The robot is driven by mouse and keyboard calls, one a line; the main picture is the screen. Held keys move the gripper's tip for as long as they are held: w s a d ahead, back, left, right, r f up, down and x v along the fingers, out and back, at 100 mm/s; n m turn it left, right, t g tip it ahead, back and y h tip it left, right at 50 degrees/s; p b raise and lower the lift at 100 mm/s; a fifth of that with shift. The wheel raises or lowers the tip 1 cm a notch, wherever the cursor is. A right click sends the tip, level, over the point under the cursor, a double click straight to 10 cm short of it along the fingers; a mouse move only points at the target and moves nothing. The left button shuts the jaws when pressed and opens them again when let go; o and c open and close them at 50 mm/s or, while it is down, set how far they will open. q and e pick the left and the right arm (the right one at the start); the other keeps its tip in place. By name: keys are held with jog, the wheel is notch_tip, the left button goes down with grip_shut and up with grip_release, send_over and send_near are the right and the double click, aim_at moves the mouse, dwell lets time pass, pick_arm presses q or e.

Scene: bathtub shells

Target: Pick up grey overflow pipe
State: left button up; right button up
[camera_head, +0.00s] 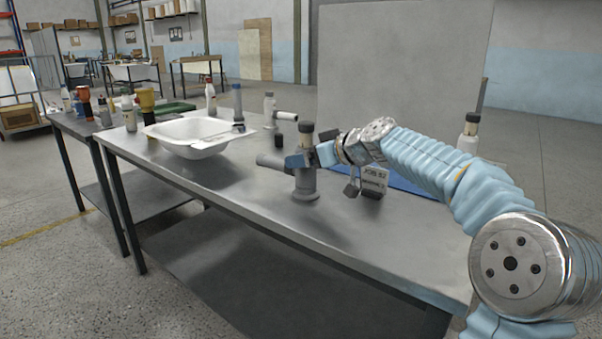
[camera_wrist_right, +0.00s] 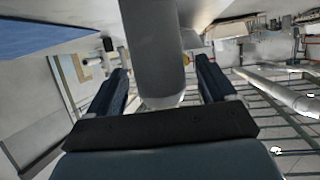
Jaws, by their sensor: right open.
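The grey overflow pipe (camera_head: 306,185) stands upright on the metal workbench (camera_head: 225,195), with a round base, a side branch pointing left and a dark cap on top. My right gripper (camera_head: 302,158) reaches in from the right at the upper part of the pipe. In the right wrist view the pipe (camera_wrist_right: 152,45) runs between the two open blue fingers (camera_wrist_right: 160,82), with a visible gap to the right finger. Whether a finger touches it, I cannot tell. My left gripper is not in view.
A white basin (camera_head: 185,133) sits on the bench further left, with several bottles behind it. A white and grey pipe fitting (camera_head: 270,108) stands behind the grey pipe. The front bench surface is clear.

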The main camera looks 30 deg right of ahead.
jog(key=shift+p+x, duration=0.3)
jog(key=shift+x, duration=0.95)
jog(key=c, duration=1)
jog(key=shift+c, duration=0.7)
jog(key=shift+r, duration=0.15)
